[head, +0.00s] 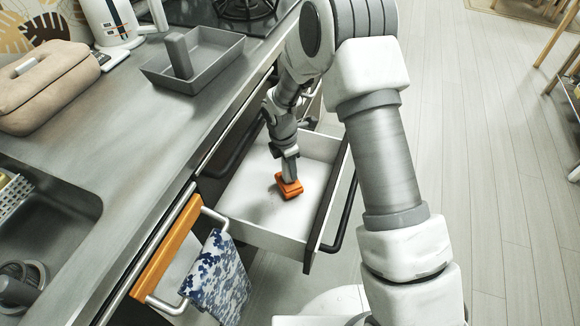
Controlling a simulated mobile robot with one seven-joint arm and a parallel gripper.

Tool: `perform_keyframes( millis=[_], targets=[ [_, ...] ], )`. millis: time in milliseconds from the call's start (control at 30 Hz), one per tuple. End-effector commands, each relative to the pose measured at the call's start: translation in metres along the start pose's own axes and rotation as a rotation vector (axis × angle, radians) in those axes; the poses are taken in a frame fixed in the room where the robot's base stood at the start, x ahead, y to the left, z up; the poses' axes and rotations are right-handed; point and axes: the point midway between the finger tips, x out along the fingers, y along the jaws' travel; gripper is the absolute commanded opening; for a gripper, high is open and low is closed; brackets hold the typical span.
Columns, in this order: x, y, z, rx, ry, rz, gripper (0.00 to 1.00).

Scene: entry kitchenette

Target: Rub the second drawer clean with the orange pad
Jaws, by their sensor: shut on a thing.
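The orange pad (288,187) is in my gripper (290,172), which is shut on it. The gripper points down into an open drawer (305,247) with a white interior and a dark front. The pad is at or just above the drawer's floor, near its middle; I cannot tell if it touches. A faint greyish patch shows on the floor around and left of the pad. Part of the drawer's far side is hidden behind my arm.
A blue-and-white towel (217,280) hangs on a rail left of the drawer. The counter (140,130) above carries a grey tray (215,48) and a beige bag (45,85). A sink (60,215) is at left. The wooden floor (500,170) at right is clear.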

Motion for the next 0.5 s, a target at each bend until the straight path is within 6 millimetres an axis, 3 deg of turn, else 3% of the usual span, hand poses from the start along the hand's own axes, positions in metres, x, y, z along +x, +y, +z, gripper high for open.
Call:
perform_keyframes(
  millis=[500],
  targets=[
    [0.0097, 0.0002, -0.0012, 0.000, 0.000, 0.001, 0.00]
  ],
)
